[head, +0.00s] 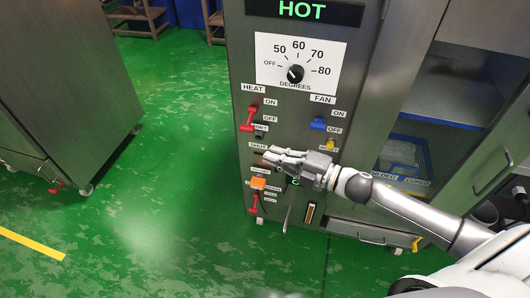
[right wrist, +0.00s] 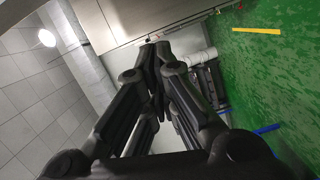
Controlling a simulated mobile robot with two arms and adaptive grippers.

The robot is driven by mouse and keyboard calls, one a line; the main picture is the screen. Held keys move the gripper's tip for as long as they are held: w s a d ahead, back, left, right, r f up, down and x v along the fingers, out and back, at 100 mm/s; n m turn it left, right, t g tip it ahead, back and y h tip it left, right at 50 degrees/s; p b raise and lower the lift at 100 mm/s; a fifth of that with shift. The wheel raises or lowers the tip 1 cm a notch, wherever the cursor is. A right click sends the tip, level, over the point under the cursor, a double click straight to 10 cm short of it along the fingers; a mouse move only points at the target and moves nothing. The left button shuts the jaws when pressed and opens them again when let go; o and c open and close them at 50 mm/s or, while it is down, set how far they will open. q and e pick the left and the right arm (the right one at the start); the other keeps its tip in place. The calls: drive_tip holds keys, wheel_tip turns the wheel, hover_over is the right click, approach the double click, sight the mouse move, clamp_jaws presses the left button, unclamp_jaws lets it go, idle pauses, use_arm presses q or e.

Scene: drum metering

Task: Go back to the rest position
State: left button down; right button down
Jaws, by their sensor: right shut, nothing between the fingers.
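My right gripper (head: 273,156) is shut and empty in the head view. It is in front of the lower part of the metal control panel (head: 245,75), over the column of small labels and switches below the red heat lever. I cannot tell whether it touches the panel. In the right wrist view the dark fingers of the right gripper (right wrist: 152,50) come together at their tips with nothing between them. My right arm comes in from the lower right of the head view. My left gripper is not in view.
The panel carries a temperature dial (head: 295,74), a red heat lever (head: 250,118), a blue fan switch (head: 318,124) and an orange switch (head: 258,183). An open cabinet door (head: 497,160) stands at the right. A grey cabinet (head: 65,80) stands at the left. Green floor (head: 170,190) between is clear.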

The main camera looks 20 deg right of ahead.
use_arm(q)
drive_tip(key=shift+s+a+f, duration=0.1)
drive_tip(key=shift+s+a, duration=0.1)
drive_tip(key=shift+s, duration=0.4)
use_arm(e)
drive_tip(key=shift+s+d, duration=0.15)
drive_tip(key=shift+s, duration=0.15)
